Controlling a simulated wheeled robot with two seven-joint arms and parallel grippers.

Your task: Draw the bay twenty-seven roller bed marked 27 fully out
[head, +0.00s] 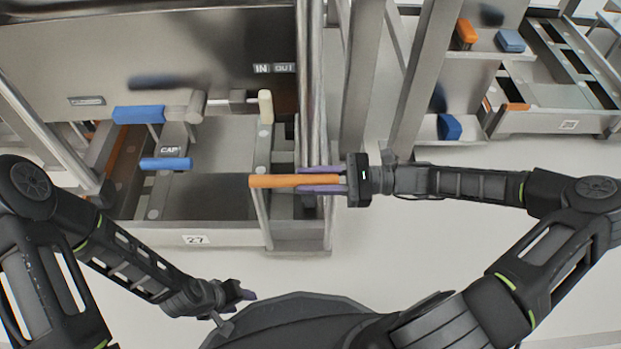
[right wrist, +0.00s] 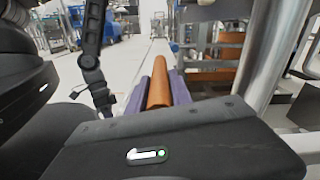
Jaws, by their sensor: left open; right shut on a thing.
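The roller bed (head: 222,237) bears a white label 27 on its front wall, and its grey interior shows below the upright panel. An orange bar handle (head: 270,181) lies across near its right side. My right gripper (head: 307,181) is shut on this handle, with one purple finger on each side of it. The right wrist view also shows the orange handle (right wrist: 159,88) between the purple fingers (right wrist: 180,90). My left gripper (head: 247,294) is open and empty, low in front of the bed and away from it.
A blue handle (head: 139,114) and a cream-tipped lever (head: 265,106) are on the upright panel (head: 150,50). A lower blue bar (head: 165,163) is above the bed. Metal posts (head: 362,75) stand right of the bay. Another bay (head: 555,120) is at the far right. The floor in front is clear.

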